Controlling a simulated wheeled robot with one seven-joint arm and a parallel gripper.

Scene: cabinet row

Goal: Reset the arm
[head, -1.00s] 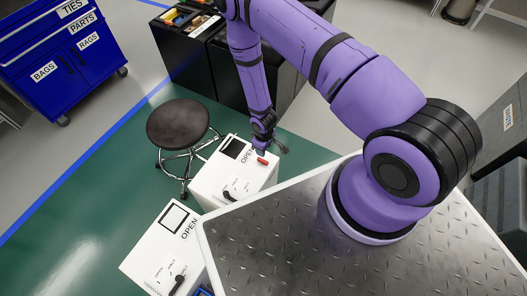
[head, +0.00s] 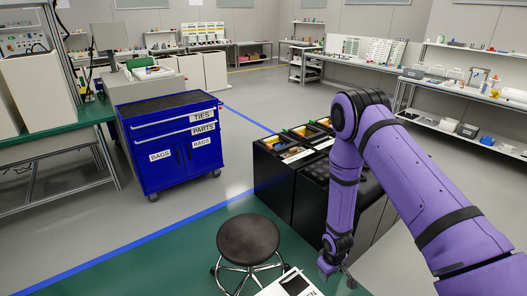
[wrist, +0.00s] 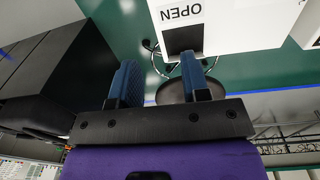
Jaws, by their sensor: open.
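My purple arm reaches down from the right in the head view, and my gripper (head: 335,272) hangs right of the stool, by the black bins. In the wrist view its two blue-padded fingers (wrist: 157,80) stand apart with nothing held between them. A white box (wrist: 235,25) marked OPEN, with a dark square on it, lies just beyond the fingertips. Only a corner of a white box (head: 272,290) shows at the bottom edge of the head view.
A round dark stool (head: 248,240) stands left of my gripper. Black bins (head: 272,185) with items inside stand behind it. A blue cabinet (head: 165,150) labelled TIES, PARTS and BAGS is farther left. Shelves (head: 465,125) line the back right. Open floor lies between.

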